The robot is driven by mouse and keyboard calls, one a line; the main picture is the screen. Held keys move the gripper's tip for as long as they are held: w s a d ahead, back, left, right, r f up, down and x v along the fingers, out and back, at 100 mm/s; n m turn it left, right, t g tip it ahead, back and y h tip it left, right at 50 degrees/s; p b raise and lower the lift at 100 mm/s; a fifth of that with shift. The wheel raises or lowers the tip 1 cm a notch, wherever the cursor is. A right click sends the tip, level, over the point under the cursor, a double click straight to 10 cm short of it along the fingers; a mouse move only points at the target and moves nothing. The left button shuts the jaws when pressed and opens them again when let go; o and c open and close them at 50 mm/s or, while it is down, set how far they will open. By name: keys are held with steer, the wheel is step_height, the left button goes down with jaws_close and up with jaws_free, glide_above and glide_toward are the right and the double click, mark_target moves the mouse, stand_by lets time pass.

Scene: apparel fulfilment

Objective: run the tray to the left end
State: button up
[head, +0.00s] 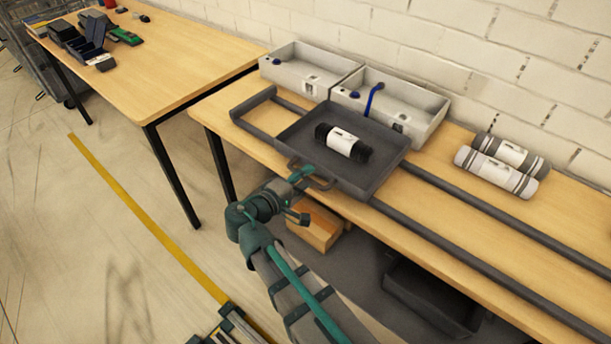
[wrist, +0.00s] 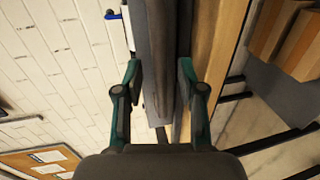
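The dark grey tray (head: 378,172) sits on two dark rails near their left end, with some bare rail between it and the dark end frame (head: 243,101). A black roll with a white label (head: 342,142) lies inside the tray. A handle (head: 322,184) sticks out from the tray's front side. My gripper (head: 303,174) is at this handle. In the wrist view my gripper (wrist: 160,75) has its fingers apart, one on each side of a dark grey part of the tray or its handle. Whether both fingers touch it is not clear.
Two light grey bins (head: 413,130) stand behind the tray against the brick wall. Two labelled rolls (head: 494,172) lie behind the rails at the right. The rails (head: 480,248) are clear to the right. A cardboard box (head: 314,225) and a dark bin (head: 432,300) are below the table.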

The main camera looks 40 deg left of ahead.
steer(key=shift+w+f, duration=0.1)
steer(key=shift+w, duration=0.15)
jaws_close()
stand_by(0.3)
